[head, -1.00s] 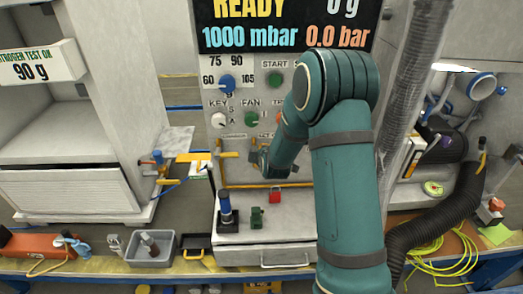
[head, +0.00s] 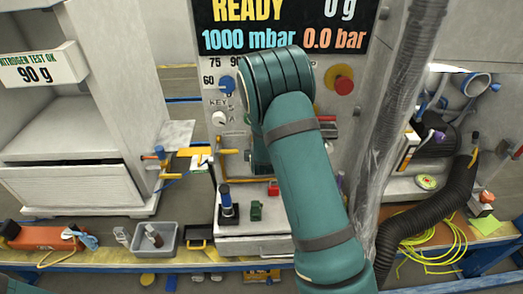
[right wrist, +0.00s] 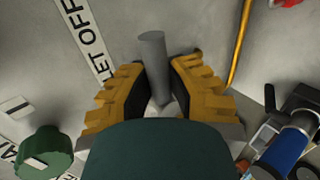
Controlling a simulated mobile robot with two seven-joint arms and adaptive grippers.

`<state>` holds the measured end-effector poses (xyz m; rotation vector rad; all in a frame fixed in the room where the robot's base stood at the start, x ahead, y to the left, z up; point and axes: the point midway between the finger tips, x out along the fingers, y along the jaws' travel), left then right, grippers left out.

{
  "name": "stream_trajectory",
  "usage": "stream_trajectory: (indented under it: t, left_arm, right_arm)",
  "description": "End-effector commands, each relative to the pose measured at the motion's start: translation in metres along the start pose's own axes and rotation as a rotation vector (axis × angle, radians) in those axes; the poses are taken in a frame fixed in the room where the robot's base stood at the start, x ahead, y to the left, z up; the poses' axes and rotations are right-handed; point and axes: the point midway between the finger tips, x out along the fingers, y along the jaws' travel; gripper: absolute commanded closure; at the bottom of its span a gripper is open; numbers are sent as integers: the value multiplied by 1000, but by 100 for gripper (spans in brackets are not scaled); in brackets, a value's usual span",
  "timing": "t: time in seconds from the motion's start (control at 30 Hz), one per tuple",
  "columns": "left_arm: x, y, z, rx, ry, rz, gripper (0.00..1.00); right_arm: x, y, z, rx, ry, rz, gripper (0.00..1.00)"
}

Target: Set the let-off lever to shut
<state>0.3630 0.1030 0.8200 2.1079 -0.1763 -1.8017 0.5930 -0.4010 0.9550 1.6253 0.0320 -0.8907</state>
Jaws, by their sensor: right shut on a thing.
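The let-off lever (right wrist: 152,55) shows in the right wrist view as a grey round rod. It stands between the two yellow-and-black fingers of my right gripper (right wrist: 158,82), which is shut on it. The rod's free end sticks out past the fingers toward the top of the picture. A white "LET OFF" label (right wrist: 86,38) is on the grey panel to the left of the lever. In the head view my right arm covers the lever and the gripper. My left gripper is in neither view.
A green knob (right wrist: 45,152) and a blue cylinder (right wrist: 285,150) flank the gripper in the wrist view. A yellow pipe (right wrist: 240,42) runs along the panel. The head view shows a blue dial (head: 227,84), a red button (head: 343,84) and a small red block (head: 273,188).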

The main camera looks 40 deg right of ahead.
Motion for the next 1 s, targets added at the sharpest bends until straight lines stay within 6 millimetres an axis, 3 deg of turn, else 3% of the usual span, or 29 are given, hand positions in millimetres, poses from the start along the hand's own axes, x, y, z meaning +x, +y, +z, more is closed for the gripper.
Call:
stream_trajectory:
  t: [0.03,0.1,0.13,0.43,0.57,1.0]
  left_arm:
    - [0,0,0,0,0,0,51]
    - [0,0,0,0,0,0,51]
    - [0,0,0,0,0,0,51]
    - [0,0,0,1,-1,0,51]
    - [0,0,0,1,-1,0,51]
    - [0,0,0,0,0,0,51]
  right_arm:
    - [0,1,1,1,-1,3,79]
    - [0,1,1,1,-1,2,55]
    - [0,1,1,1,-1,2,51]
    - [-1,0,0,1,0,1,51]
    - [-10,1,0,1,1,1,51]
    - [-94,1,-1,3,3,2,51]
